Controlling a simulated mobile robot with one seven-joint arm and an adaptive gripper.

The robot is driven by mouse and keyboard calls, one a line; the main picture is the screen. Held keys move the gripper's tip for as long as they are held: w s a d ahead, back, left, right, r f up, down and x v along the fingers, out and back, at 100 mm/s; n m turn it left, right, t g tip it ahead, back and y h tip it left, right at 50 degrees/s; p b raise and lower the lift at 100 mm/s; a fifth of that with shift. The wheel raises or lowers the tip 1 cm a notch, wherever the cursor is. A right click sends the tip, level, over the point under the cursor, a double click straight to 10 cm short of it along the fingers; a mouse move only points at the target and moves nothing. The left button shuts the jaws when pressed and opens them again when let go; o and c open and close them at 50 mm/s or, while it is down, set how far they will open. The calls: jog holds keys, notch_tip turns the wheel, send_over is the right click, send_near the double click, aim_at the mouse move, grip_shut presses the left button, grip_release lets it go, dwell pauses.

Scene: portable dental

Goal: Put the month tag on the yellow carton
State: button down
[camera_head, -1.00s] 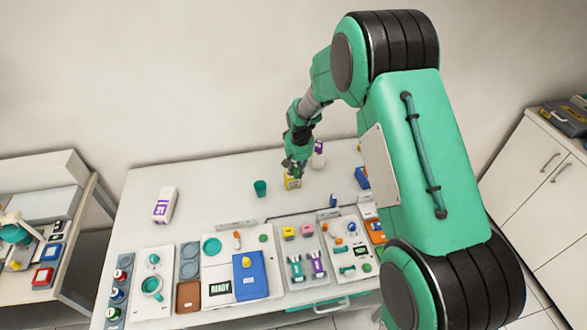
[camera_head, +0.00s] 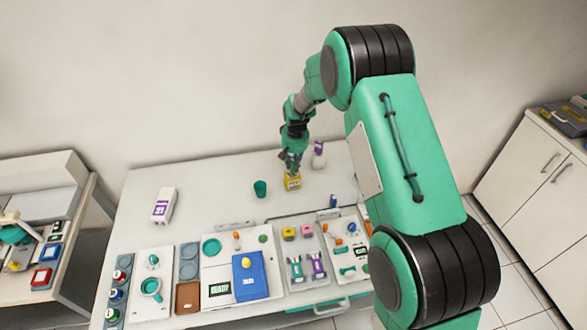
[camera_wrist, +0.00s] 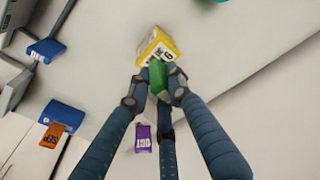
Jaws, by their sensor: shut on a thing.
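My gripper (camera_head: 291,167) points down just above the yellow carton (camera_head: 293,184) at the back of the table. In the wrist view, my gripper (camera_wrist: 156,85) is shut on a small green piece (camera_wrist: 157,76), apparently the month tag; I can read no writing on it. The yellow carton (camera_wrist: 157,47) shows just beyond the fingertips, with a white panel and dark print. The green piece overlaps the carton's near edge in this view; I cannot tell whether they touch. The fingers hide part of the green piece.
A white and purple carton (camera_head: 319,155) stands close to the right of the yellow one. A green cup (camera_head: 260,188) stands to its left. A white carton (camera_head: 164,205) lies farther left.

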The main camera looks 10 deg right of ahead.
jog(key=shift+f, duration=1.25)
jog(key=shift+f, duration=0.15)
jog(key=c, duration=1.6)
grip_release()
jog(key=r, duration=0.4)
jog(key=s+r, duration=0.1)
jog(key=r, duration=0.3)
jog(key=r+p, duration=0.1)
jog(key=r, duration=0.3)
jog(key=shift+s+r, duration=0.1)
jog(key=shift+s, duration=0.3)
